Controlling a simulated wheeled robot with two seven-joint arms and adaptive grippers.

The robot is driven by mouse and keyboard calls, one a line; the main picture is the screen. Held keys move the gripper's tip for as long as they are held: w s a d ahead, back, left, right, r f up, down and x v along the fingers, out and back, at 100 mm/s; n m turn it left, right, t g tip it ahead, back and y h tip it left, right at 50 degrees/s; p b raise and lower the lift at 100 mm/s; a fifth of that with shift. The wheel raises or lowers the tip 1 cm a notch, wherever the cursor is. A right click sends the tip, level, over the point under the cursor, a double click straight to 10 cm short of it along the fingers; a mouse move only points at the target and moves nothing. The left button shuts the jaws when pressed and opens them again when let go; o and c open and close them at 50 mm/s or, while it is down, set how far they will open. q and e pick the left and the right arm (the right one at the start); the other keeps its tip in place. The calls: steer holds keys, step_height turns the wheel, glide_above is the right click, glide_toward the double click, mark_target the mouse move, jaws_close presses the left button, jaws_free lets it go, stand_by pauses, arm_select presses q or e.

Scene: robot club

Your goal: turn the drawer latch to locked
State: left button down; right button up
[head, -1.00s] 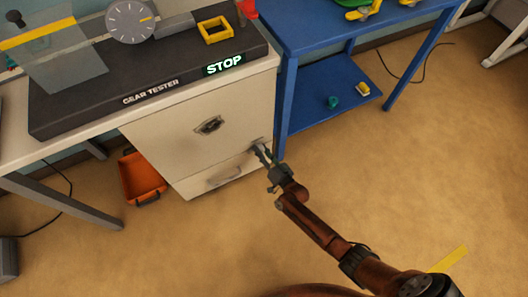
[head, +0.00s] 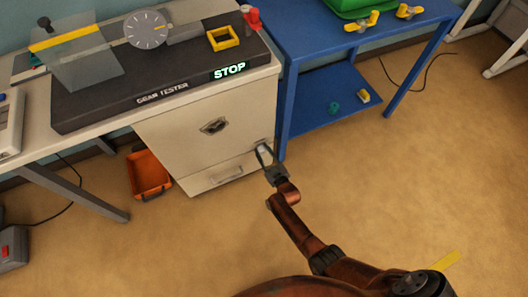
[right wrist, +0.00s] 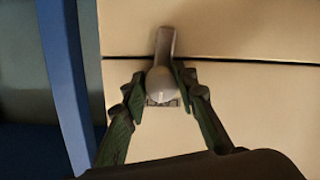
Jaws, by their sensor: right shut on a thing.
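The drawer latch (right wrist: 162,76) is a grey lever with a rounded knob on a small plate at the seam between two cream front panels. In the right wrist view it points up across the seam. My right gripper (right wrist: 164,78) has a finger on each side of the latch and is shut on it. In the head view the right gripper (head: 265,156) reaches the right edge of the cream drawer cabinet (head: 180,140); it hides most of the latch there. The lower drawer (head: 225,175) looks closed. My left gripper is not in view.
The grey gear tester (head: 160,92) stands on the bench above the cabinet. A blue table (head: 284,120) stands close on the right of the cabinet. An orange bin (head: 148,172) is on the floor to the left.

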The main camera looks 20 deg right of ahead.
steer(key=shift+a+f+n, duration=0.15)
steer(key=shift+a+n, duration=0.05)
steer(key=shift+n, duration=0.5)
steer(key=shift+s+h, duration=0.1)
steer(key=shift+h, duration=0.2)
steer(key=shift+o, duration=0.3)
steer(key=shift+d+n, duration=0.15)
steer(key=shift+n, duration=0.15)
steer(key=o, duration=0.9)
steer(key=shift+f, duration=0.1)
steer(key=shift+o, duration=1)
steer(key=shift+r, duration=0.2)
steer(key=s+r, duration=0.1)
steer(key=s, duration=1)
steer(key=shift+s+d+r, duration=0.25)
steer(key=shift+s+r, duration=0.15)
